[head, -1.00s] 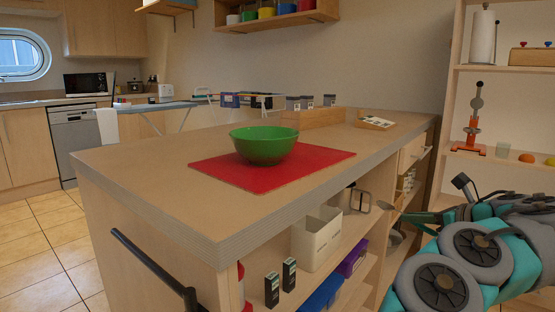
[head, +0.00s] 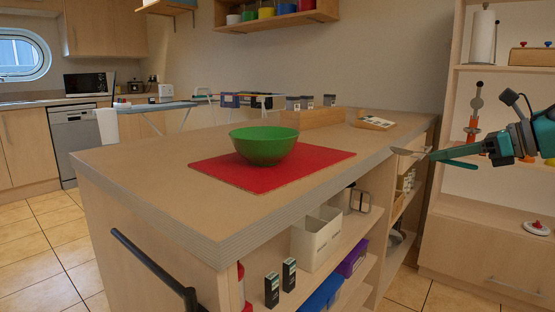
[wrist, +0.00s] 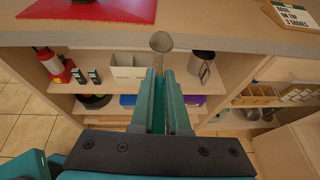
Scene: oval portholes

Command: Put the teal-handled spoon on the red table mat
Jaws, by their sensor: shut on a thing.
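The red table mat (head: 225,176) lies flat on the counter, with a green bowl (head: 264,148) standing on it. A corner of the mat shows at the top left of the wrist view (wrist: 95,10). My gripper (head: 446,155) is off the right end of the counter, at about counter-top height. It is shut on the spoon (head: 408,152), whose metal bowl end sticks out past the fingertips. In the wrist view the spoon's bowl (wrist: 161,41) shows ahead of the teal fingers (wrist: 162,74). Its handle is mostly hidden between them.
The wooden counter (head: 150,165) has open shelves below, holding a cream divided box (head: 316,238) and other items. A wooden box (head: 312,118) and a small sign (head: 373,122) stand at its back. The mat's front part is clear. Shelving (head: 490,210) stands at the right.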

